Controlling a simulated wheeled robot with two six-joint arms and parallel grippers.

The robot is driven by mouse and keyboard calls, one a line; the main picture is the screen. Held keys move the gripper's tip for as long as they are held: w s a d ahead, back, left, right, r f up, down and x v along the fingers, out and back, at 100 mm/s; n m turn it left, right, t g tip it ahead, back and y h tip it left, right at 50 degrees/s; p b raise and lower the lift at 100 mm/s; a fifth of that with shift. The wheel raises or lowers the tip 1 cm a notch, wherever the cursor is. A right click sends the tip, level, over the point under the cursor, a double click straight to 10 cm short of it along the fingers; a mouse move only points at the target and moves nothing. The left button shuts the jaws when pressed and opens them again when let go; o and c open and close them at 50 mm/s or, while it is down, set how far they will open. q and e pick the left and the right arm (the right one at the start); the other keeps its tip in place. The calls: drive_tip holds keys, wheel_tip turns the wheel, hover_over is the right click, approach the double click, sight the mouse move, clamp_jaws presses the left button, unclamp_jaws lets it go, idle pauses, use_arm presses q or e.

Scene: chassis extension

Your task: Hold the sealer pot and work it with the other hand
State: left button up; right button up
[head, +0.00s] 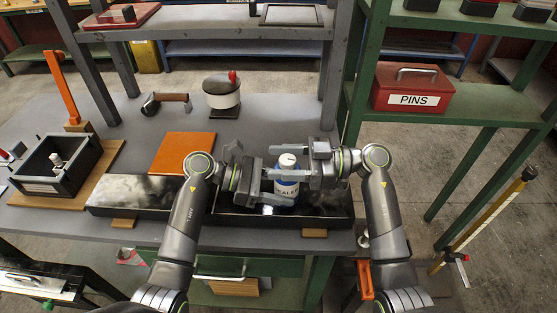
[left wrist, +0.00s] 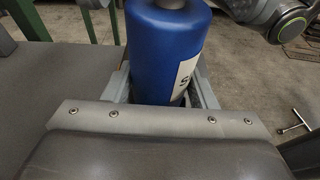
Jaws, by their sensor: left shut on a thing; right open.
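The sealer pot (head: 287,188) is a blue bottle with a white label and a pale top, upright at the front right of the bench. In the left wrist view the pot (left wrist: 163,50) stands between my left fingers, its label partly hidden. My left gripper (head: 282,186) is shut on the pot's body from the left. My right gripper (head: 293,162) is open around the level of the pot's top, coming from the right. Its fingers partly hide the pot; whether they touch it I cannot tell.
An orange board (head: 183,152), a roller-like tool (head: 166,101), a white pot with a red knob (head: 222,95) and a black box (head: 58,170) stand behind and left. A red PINS box (head: 411,88) sits on the green shelf.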

drive_tip(key=shift+a, duration=0.45)
drive_tip(key=c, duration=1)
drive_tip(key=shift+w+d+m+t+h, duration=0.1)
drive_tip(key=shift+m+t+h, duration=0.15)
drive_tip(key=shift+m+t, duration=0.8)
drive_tip(key=shift+w+a+m+t+h, duration=0.15)
drive_tip(key=shift+m+t, duration=0.4)
drive_tip(key=shift+t, duration=0.85)
drive_tip(key=shift+w+d+m+t+h, duration=0.15)
drive_tip(key=shift+m+t+h, duration=0.15)
drive_tip(key=shift+m+t, duration=0.75)
drive_tip(key=shift+n, duration=0.25)
drive_tip(key=o, duration=1)
